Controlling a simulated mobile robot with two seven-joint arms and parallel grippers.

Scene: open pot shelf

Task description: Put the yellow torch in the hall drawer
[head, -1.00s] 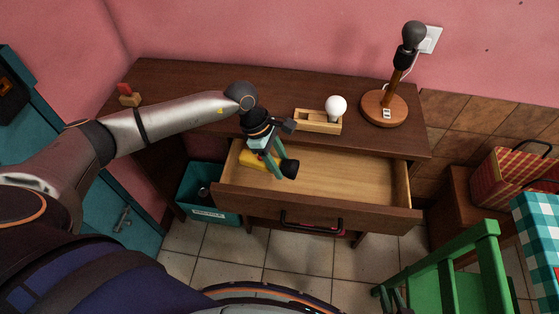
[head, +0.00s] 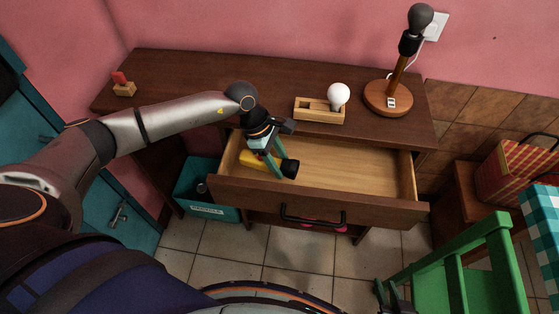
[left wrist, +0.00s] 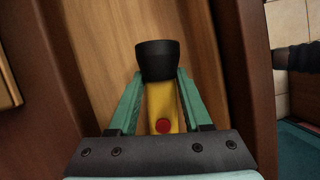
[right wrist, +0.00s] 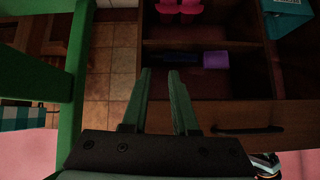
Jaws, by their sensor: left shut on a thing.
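The yellow torch (head: 256,161) has a yellow body, a black head and a red button. My left gripper (head: 279,170) is shut on its body, and the left wrist view shows the torch (left wrist: 165,100) between both green fingers (left wrist: 159,85). The hall drawer (head: 350,175) is pulled open under the dark wooden table. The torch is at the drawer's left end, over its bare floor; I cannot tell whether it touches the floor. My right gripper (right wrist: 160,75) has its fingers apart with nothing between them; in the head view it shows at the bottom right (head: 386,290).
On the table (head: 190,85) stand a lamp (head: 388,97), a bulb (head: 339,94) by a wooden tray (head: 308,112), and a small block with a red top (head: 123,87). A teal bin (head: 205,208) stands below left. A green chair (head: 460,265) is at right.

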